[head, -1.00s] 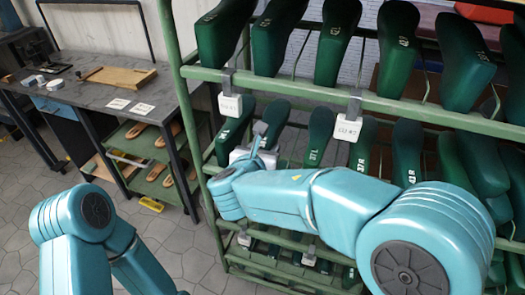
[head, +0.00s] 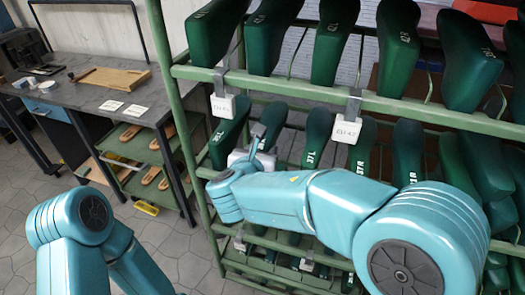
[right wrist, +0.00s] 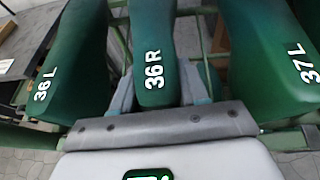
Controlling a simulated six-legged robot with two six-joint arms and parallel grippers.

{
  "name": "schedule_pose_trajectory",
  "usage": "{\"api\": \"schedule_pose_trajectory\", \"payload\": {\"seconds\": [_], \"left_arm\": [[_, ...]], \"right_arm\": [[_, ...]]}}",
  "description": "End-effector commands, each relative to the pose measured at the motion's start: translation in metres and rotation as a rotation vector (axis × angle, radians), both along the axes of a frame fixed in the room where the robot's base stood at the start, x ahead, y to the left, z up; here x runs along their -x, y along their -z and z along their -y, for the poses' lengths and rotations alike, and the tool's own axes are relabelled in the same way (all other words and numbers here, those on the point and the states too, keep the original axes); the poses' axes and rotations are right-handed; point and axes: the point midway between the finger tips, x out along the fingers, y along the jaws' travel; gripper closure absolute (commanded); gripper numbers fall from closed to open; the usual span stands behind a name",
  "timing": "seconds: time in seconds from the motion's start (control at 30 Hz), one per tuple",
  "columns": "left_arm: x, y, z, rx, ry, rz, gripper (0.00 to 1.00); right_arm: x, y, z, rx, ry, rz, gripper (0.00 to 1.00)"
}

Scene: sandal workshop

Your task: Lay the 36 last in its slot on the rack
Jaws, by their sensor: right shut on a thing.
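The 36 R last (right wrist: 154,50) is dark green with white lettering. In the right wrist view it lies between the fingers of my right gripper (right wrist: 155,92), which is shut on it. In the head view my right gripper (head: 252,148) is at the rack's middle tier, and the held last (head: 272,120) shows behind it. The 36 L last (right wrist: 75,55) is to its left and the 37 L last (right wrist: 275,50) to its right. The rack (head: 300,85) is a green frame. Whether the held last rests in its slot cannot be told. My left gripper is out of view.
Larger green lasts (head: 335,45) fill the tier above, close over my right arm. White tags (head: 346,129) hang from its rail. A workbench (head: 95,95) with a wooden board (head: 112,78) stands at the left.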

Motion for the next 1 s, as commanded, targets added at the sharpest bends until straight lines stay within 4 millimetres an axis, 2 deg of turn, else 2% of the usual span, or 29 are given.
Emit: {"api": "schedule_pose_trajectory", "payload": {"seconds": [0.3,0.33,0.4,1.0], "left_arm": [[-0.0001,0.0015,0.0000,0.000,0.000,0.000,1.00],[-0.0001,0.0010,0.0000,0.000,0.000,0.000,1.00],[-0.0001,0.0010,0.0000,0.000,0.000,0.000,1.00],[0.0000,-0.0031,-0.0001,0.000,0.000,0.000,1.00]], "right_arm": [[-0.0022,0.0016,0.0005,-0.001,0.001,0.000,0.97],[-0.0023,0.0011,0.0007,-0.001,0.001,0.000,0.47],[-0.0024,0.0012,0.0008,-0.001,0.001,0.000,0.27],[0.0007,-0.0034,-0.0010,0.000,0.001,-0.001,0.27]]}}
